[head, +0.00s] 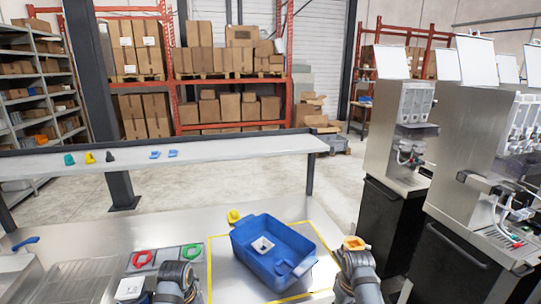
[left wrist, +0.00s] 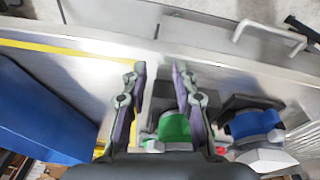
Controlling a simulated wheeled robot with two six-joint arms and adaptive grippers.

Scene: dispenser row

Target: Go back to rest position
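My left gripper (left wrist: 158,78) is open in the left wrist view, with nothing between its two fingertips. A green piece (left wrist: 175,130) lies beyond and below the fingers there, and the blue bin (left wrist: 40,115) stands to the left. In the head view my left wrist is at the front, left of the blue bin (head: 252,268); its fingers are not clear. My right gripper (head: 357,262) is right of the bin. An orange ring-like piece (head: 355,243) shows at its tip; whether it is gripped I cannot tell.
The bin holds a small white piece (head: 262,246). A yellow piece (head: 234,216) lies behind it. Red (head: 142,259) and green (head: 191,251) rings lie left. A raised shelf (head: 220,146) with small coloured pieces crosses behind. Dispensers (head: 398,135) stand right.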

